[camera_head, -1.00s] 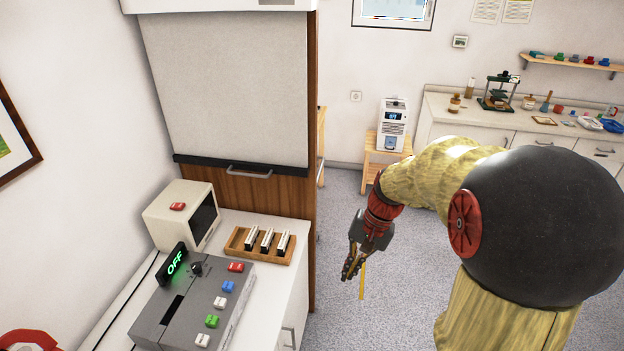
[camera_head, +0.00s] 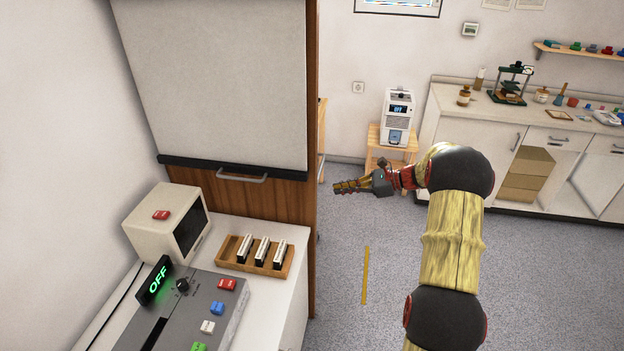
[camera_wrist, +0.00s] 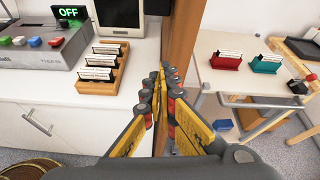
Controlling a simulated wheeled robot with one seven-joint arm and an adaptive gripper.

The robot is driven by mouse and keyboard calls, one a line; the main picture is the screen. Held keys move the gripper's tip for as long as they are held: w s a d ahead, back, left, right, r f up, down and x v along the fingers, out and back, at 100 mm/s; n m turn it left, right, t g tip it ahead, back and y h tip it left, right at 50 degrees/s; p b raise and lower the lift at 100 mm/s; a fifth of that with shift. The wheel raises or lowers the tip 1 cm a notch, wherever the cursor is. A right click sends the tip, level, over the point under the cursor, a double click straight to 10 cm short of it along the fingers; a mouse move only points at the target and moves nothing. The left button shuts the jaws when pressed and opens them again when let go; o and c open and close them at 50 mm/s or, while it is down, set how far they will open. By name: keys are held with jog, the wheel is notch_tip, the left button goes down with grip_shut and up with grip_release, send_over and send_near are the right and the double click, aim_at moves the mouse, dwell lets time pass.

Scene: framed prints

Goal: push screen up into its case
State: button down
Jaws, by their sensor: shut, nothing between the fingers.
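The screen (camera_head: 215,85) is a pale sheet hanging down in front of a brown wood panel. Its lower edge is a black bar (camera_head: 235,169) with a grey metal handle (camera_head: 242,178) under it. The screen's case is not clearly in the head view. My gripper (camera_head: 337,187) is to the right of the panel, apart from the bar and handle, pointing left. In the wrist view my gripper (camera_wrist: 160,85) has its fingers together with nothing between them, in line with the panel's edge. The screen is not visible there.
Below the screen, a white counter holds a monitor (camera_head: 170,222), a wooden tray (camera_head: 280,268) of slides and a grey console (camera_head: 215,288) reading OFF. The wood panel's edge (camera_wrist: 180,45) stands close ahead. A table with red and teal holders (camera_wrist: 226,61) is at right. Grey floor is open.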

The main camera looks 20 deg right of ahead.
aim_at(313, 17)
jog(key=shift+m+y, duration=0.3)
jog(key=shift+m, duration=0.3)
jog(key=b+x, duration=0.1)
jog(key=x, duration=0.2)
jog(key=b+x, duration=0.1)
jog(key=x, duration=0.2)
jog(key=b+x, duration=0.1)
jog(key=x, duration=0.2)
jog(key=shift+a+r, duration=0.2)
jog(key=shift+a, duration=0.25)
notch_tip(313, 17, up, 3)
jog(key=shift+w+a+f+b, duration=0.1)
jog(key=shift+w+a+b, duration=0.1)
jog(key=shift+b, duration=0.45)
jog(key=shift+r, duration=0.65)
notch_tip(313, 17, up, 49)
jog(key=p, duration=3.7)
jog(key=shift+r, duration=0.2)
jog(key=shift+w+r+p, duration=0.1)
jog(key=shift+r+p, duration=0.5)
jog(key=shift+r, duration=0.2)
